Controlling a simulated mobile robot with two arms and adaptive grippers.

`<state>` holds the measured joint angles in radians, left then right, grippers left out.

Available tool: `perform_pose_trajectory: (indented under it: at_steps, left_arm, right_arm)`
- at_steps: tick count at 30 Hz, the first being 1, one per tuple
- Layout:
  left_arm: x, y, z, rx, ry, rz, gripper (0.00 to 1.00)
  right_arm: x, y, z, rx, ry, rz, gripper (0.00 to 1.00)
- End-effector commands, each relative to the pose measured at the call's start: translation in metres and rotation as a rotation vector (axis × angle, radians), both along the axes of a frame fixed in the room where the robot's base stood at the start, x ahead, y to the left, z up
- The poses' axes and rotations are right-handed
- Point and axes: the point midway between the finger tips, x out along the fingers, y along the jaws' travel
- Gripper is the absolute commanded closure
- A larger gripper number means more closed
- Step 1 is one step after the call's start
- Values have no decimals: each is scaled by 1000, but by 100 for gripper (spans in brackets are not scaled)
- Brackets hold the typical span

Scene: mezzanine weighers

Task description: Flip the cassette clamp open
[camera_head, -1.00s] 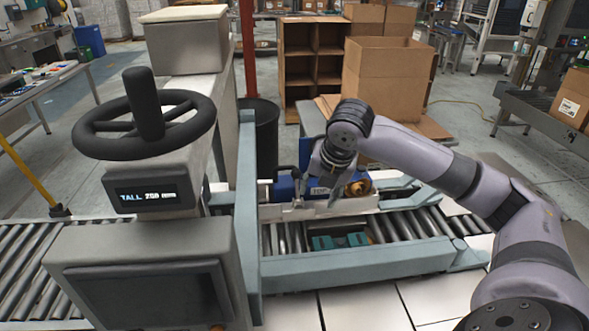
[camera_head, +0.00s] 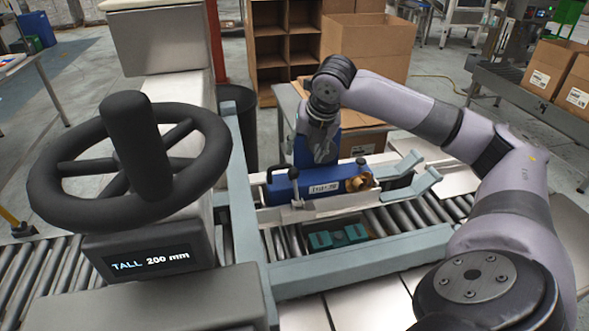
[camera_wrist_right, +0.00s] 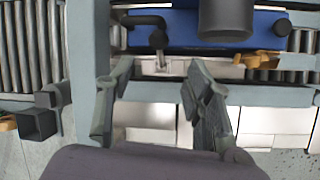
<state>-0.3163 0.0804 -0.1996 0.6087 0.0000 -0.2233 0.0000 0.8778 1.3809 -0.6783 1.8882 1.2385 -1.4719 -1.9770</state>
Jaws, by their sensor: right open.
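The blue cassette (camera_head: 310,184) lies in a pale metal holder beside the rollers, with a white label and a brass fitting on its front. A small upright metal clamp with a dark knob (camera_head: 294,174) stands at its near side, toward the left end. My right gripper (camera_head: 322,157) is above and behind the cassette in the head view. In the right wrist view my right gripper (camera_wrist_right: 155,80) has its fingers apart and empty. The clamp's black lever (camera_wrist_right: 156,38) and metal piece appear just beyond and between the fingertips, apart from them. My left gripper is not in view.
A black handwheel (camera_head: 130,165) and a display reading TALL 200 mm (camera_head: 150,262) stand at the left. A grey upright frame (camera_head: 245,200) borders the cassette's left. A teal block (camera_head: 337,236) sits among the rollers. Cardboard boxes (camera_head: 368,50) stand behind.

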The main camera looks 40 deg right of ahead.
Motion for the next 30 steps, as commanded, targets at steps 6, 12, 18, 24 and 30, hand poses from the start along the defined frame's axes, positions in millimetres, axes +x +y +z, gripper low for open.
perform_pose_trajectory:
  at_steps: [6,12,18,24,30]
  left_arm:
    - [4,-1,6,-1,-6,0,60]
    - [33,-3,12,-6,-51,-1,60]
    - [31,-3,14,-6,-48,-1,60]
    - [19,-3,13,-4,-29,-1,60]
    - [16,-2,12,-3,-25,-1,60]
  right_arm:
    - [20,-4,-45,3,4,1,53]
    - [35,-9,-78,1,3,0,53]
    - [44,-11,-97,1,0,1,53]
    - [46,-12,-102,0,-1,1,53]
    - [46,-12,-102,0,-1,1,55]
